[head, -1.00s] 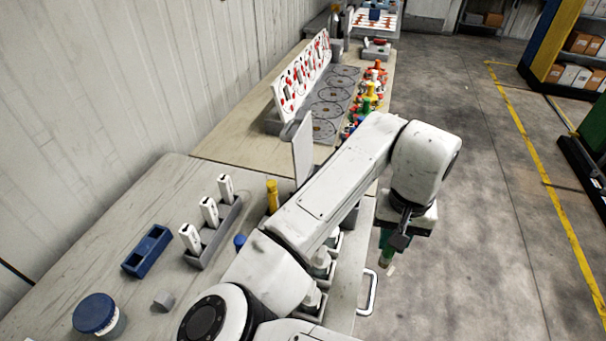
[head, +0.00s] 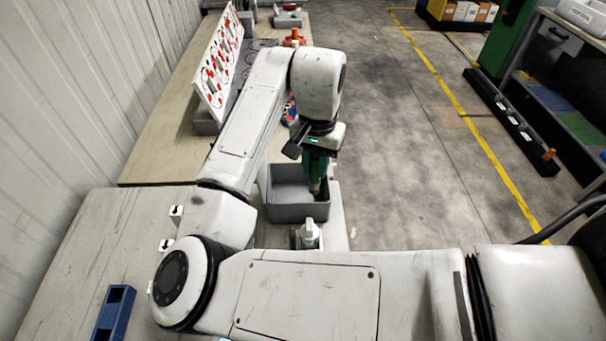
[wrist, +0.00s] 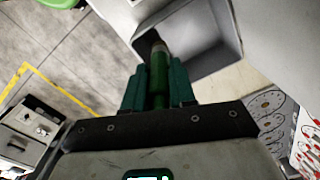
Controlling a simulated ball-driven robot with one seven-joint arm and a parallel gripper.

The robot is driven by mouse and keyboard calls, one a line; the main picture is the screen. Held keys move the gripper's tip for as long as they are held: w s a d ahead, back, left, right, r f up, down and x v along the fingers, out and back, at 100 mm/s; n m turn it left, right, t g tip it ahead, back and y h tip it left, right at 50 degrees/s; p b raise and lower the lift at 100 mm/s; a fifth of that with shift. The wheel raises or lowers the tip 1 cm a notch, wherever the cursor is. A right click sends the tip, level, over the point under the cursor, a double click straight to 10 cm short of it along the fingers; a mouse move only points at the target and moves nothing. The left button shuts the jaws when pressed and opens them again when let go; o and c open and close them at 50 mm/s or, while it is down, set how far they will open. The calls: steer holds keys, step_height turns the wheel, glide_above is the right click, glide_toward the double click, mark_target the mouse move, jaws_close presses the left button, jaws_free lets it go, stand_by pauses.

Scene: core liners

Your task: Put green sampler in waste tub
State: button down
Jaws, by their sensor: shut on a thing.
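My gripper (head: 316,163) is shut on the green sampler (wrist: 158,75), a green tube with a paler tip end. In the wrist view the sampler lies between the two green fingers and its tip overlaps the opening of the grey waste tub (wrist: 218,62). In the head view the grey tub (head: 285,212) stands on the bench, and my gripper is over its right part. The sampler (head: 315,187) hangs downward there, its lower end at the tub's opening. I cannot tell how deep the tip is.
A white-topped item (head: 307,235) stands just in front of the tub. A blue holder (head: 114,312) lies on the near bench. A sloped white board with red parts (head: 217,70) stands behind on the left.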

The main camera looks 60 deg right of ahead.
steer(key=shift+w+d+f+p, duration=0.25)
steer(key=shift+w+f, duration=0.35)
steer(key=shift+f, duration=0.7)
steer(key=shift+w+d+f+p, duration=0.1)
steer(key=shift+w+f+p, duration=0.35)
steer(key=shift+f, duration=0.9)
steer(key=shift+w+d+f+p, duration=0.2)
steer(key=shift+w+f, duration=0.55)
steer(key=shift+f, duration=0.55)
steer(key=shift+f, duration=0.2)
steer(key=c, duration=0.9)
jaws_free()
steer(key=shift+r, duration=0.1)
step_height(320, 180, up, 12)
steer(key=shift+r+b, duration=0.15)
steer(key=shift+b, duration=0.9)
